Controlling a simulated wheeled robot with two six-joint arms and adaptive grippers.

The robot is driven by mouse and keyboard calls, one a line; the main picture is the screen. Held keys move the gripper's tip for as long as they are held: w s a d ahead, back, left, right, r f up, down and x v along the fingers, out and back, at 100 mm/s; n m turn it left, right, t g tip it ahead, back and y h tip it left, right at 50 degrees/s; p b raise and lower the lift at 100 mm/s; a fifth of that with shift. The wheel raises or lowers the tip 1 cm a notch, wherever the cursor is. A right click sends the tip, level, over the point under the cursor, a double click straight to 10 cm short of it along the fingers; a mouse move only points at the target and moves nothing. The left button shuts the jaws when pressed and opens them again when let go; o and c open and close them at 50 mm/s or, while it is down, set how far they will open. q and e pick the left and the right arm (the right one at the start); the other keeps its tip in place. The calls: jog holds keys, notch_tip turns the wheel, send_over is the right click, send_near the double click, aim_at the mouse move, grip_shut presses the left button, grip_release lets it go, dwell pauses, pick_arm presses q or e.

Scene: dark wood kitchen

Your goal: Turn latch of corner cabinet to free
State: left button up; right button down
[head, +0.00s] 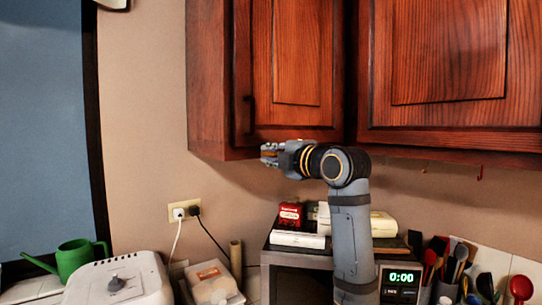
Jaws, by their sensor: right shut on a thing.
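The wooden corner cabinet (299,50) hangs on the wall at upper center, with its panelled door shut or nearly so. My right gripper (266,154) is at the lower left corner of this door, just at the cabinet's bottom edge, pointing left. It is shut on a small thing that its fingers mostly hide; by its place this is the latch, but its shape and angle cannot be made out. My left gripper is not in view.
A second cabinet door (450,55) is on the right. Below stand a microwave (397,282) with boxes on top, a white toaster (117,280), a green watering can (75,257) and utensils (462,255).

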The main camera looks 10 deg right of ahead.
jog(key=shift+f, duration=0.15)
jog(key=c, duration=1.3)
grip_release()
jog(key=v, duration=1.2)
